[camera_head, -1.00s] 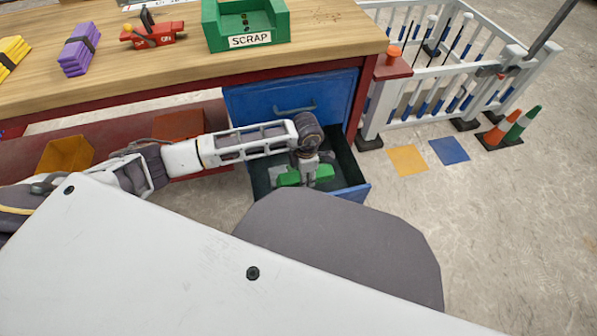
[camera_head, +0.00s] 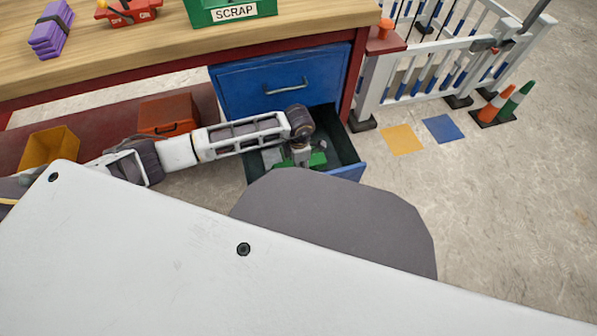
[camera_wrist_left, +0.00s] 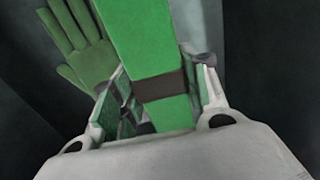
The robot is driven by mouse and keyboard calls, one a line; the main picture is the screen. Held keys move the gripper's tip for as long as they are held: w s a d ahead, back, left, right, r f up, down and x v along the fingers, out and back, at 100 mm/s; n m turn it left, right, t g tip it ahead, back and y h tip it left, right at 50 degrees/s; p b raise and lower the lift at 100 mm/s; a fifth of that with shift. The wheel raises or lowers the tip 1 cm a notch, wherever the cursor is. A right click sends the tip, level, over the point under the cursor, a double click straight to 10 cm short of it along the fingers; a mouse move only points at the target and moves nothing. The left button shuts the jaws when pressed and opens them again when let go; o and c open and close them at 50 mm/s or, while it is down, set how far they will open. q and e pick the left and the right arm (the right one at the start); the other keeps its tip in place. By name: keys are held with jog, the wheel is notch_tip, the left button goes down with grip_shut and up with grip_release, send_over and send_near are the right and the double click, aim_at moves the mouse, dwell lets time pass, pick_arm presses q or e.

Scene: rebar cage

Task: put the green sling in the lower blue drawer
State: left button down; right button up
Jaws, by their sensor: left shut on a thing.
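The green sling (camera_head: 318,159), a folded strip with a dark band, is in my left gripper (camera_head: 301,160). The wrist view shows the sling (camera_wrist_left: 150,60) between the two fingers (camera_wrist_left: 160,95), which are shut on it. Gripper and sling are down inside the open lower blue drawer (camera_head: 348,172), below the drawer's rim. Whether the sling touches the drawer floor cannot be told. A green glove (camera_wrist_left: 80,50) lies in the drawer beside the sling. My right gripper is not in view.
The closed upper blue drawer (camera_head: 275,85) is just above my left wrist. The wooden bench top (camera_head: 150,45) holds a green SCRAP bin (camera_head: 235,10) and purple slings (camera_head: 50,30). An orange toolbox (camera_head: 168,115) and a yellow bin (camera_head: 50,150) are on the shelf near my arm.

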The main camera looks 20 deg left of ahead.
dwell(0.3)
pick_arm(q)
jog(key=shift+f+b, duration=1.15)
jog(key=shift+f, duration=1.3)
jog(key=shift+f, duration=0.1)
jog(key=c, duration=1.1)
grip_release()
jog(key=shift+o, duration=0.2)
jog(key=shift+r+p, duration=2.3)
jog(key=shift+r, duration=3.8)
